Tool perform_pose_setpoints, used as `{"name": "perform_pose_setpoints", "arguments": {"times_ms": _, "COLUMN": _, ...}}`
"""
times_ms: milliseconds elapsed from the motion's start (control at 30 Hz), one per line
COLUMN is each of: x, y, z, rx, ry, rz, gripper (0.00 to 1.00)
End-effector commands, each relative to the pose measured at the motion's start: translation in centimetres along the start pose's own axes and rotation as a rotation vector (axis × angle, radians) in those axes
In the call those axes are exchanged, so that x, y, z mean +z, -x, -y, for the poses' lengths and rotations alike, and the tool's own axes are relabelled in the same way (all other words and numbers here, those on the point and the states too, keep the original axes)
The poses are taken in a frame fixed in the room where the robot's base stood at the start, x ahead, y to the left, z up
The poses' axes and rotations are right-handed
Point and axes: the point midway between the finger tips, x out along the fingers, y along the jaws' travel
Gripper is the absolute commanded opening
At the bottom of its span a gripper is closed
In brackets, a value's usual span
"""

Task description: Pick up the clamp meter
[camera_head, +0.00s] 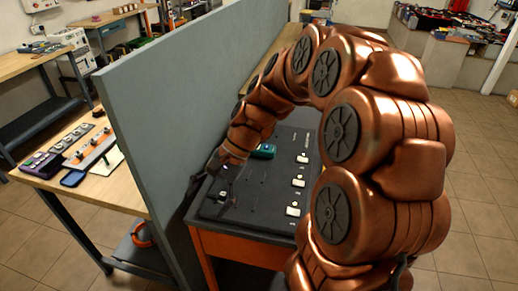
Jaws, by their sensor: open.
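I cannot clearly make out a clamp meter in the head view. My gripper (212,176) is small and dark at the end of my copper arm. It hangs low over the left side of a dark board (258,207), close to the grey partition (165,120). Its fingers look open, and I see nothing held between them. Small dark shapes lie by the fingers, too unclear to name. A teal-green item (264,151) sits farther back on the board, partly behind my arm.
Several pale switch-like blocks (298,183) line the board's right side. The tall partition separates it from a wooden table (122,187) with a purple-black device (40,164) and a blue item (73,178). Tiled floor (480,190) is clear at right.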

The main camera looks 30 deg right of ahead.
Motion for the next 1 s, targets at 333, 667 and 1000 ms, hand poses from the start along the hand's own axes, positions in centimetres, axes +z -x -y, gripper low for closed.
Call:
{"name": "perform_pose_setpoints", "arguments": {"times_ms": 333, "x": -9.8, "y": 4.5, "z": 3.0, "rx": -0.288, "ry": -0.382, "rz": 0.088, "gripper": 0.77}}
{"name": "perform_pose_setpoints", "arguments": {"times_ms": 667, "x": -21.1, "y": 9.9, "z": 1.1, "rx": -0.572, "ry": -0.748, "rz": 0.167, "gripper": 0.77}}
{"name": "perform_pose_setpoints", "arguments": {"times_ms": 1000, "x": -30.4, "y": 14.3, "z": -4.6, "rx": -0.81, "ry": -1.042, "rz": 0.232, "gripper": 0.77}}
